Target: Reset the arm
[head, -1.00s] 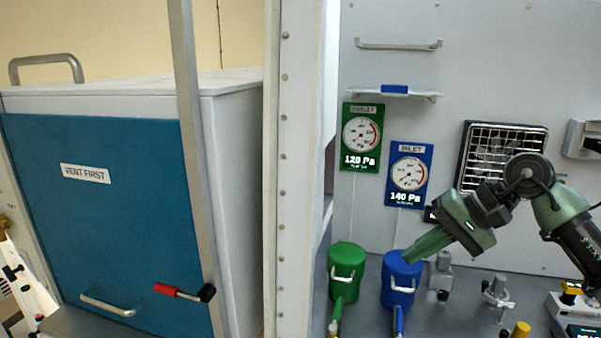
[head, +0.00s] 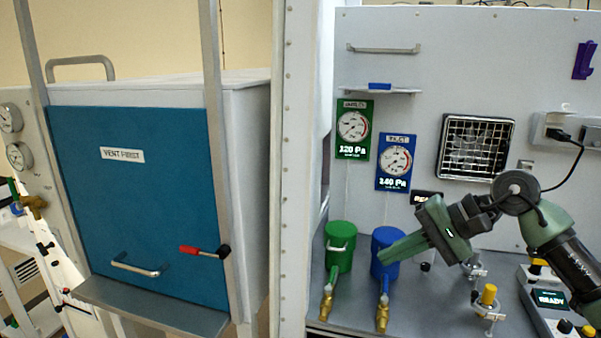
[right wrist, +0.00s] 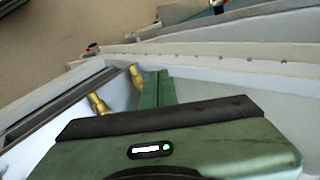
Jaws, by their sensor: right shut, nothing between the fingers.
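My right gripper (head: 392,252) is shut and empty. In the head view its fingers point left, in front of the blue canister (head: 386,240); I cannot tell whether they touch it. In the right wrist view the closed fingers (right wrist: 157,88) point away, with brass fittings (right wrist: 98,104) to their left. My right arm comes in from the right edge of the head view. My left gripper is not in view.
A green canister (head: 340,238) stands left of the blue one. Brass valves (head: 382,312) lie in front. A device reading READY (head: 550,300) sits at right. A white post (head: 300,170) separates the bench from the blue door (head: 135,190) marked VENT FIRST.

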